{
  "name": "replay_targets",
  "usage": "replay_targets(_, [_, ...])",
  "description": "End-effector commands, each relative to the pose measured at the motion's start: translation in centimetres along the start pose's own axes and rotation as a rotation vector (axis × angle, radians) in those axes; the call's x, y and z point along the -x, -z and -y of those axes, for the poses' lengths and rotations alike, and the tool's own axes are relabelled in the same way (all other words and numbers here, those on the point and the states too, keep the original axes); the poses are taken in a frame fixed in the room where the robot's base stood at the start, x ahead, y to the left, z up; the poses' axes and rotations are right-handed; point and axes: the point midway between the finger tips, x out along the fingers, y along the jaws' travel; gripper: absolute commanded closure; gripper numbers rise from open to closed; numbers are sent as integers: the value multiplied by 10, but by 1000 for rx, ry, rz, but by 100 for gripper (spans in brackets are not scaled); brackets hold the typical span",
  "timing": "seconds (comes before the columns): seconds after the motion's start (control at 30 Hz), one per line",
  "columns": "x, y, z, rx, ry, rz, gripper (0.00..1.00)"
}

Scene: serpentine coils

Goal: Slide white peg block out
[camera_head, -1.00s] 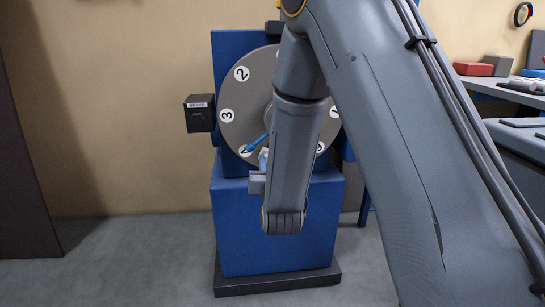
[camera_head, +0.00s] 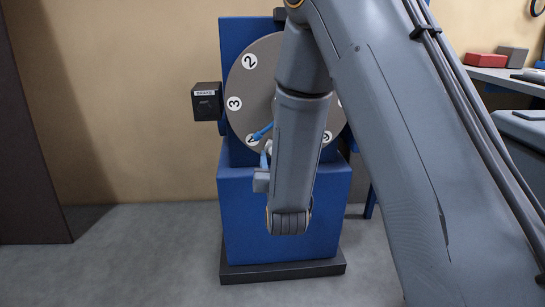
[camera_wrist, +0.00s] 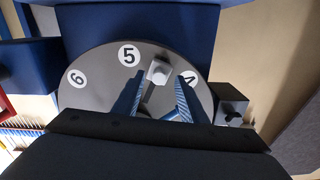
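The white peg block (camera_wrist: 158,71) sits on the face of the grey disc (camera_wrist: 95,85), between the numbers 5 and 4. My gripper (camera_wrist: 158,80) has two blue fingers spread apart, one to each side below the block in the wrist view. The fingers are open, with a gap between them, and the block shows past that gap. I cannot tell whether either finger touches it. In the head view my gripper (camera_head: 260,146) is at the lower left of the disc (camera_head: 246,85), and my forearm hides much of the disc.
The disc is on a blue stand (camera_head: 235,225) with a dark base plate (camera_head: 285,271). A black box labelled BRAKE (camera_head: 206,102) is beside the disc's left edge. A bench (camera_head: 515,85) with tools stands at the right. The floor at left is clear.

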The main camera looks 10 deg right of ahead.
Motion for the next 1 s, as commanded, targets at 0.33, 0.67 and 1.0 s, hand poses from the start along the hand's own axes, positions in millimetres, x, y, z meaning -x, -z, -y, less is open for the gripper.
replay_targets(0.33, [52, -1, 2, 1, 3, 3, 62])
replay_targets(0.67, [60, -1, 1, 0, 2, 2, 62])
replay_targets(1.0, [58, -6, 12, -13, 18, 137, 62])
